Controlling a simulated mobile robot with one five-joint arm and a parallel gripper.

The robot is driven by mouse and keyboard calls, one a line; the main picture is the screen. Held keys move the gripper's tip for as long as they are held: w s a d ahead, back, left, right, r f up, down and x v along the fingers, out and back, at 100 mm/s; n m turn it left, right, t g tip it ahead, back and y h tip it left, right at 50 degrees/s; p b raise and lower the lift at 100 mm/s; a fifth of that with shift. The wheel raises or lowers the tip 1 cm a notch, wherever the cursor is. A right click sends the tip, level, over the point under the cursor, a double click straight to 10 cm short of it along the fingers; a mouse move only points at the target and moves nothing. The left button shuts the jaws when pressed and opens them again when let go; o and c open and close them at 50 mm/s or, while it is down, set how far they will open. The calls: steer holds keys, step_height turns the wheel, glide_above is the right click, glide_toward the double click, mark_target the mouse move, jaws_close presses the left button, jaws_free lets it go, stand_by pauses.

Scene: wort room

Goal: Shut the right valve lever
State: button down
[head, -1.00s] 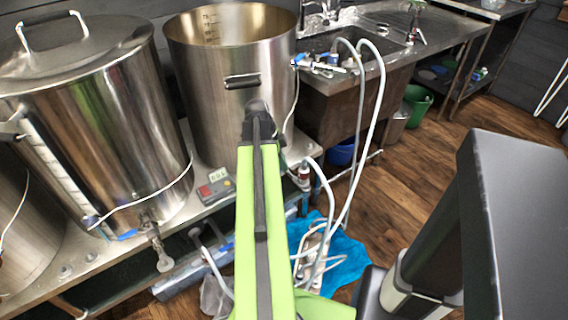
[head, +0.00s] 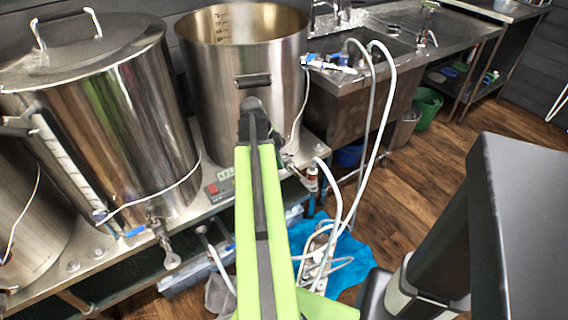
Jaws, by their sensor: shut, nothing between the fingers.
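The right steel kettle (head: 215,90) is open-topped and stands behind my arm. A steel valve fitting (head: 290,164) shows low at its right side, partly hidden by my arm. I cannot make out its lever clearly. The left lidded kettle (head: 110,120) has a steel valve (head: 157,232) low at its front, with a blue lever (head: 134,232) pointing left. My gripper (head: 254,106) is the dark end of my green arm, in front of the right kettle's wall and below its handle. It looks shut and empty; its fingertips are hard to see.
A small red-and-grey controller (head: 219,187) sits on the steel bench left of my arm. White hoses (head: 384,110) loop from the sink (head: 360,45) to the floor. A blue sheet (head: 345,268) lies below them. Wooden floor (head: 425,150) is free at right.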

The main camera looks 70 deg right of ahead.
steer(key=shift+w+d, duration=0.2)
steer(key=shift+w, duration=0.9)
steer(key=shift+r, duration=0.1)
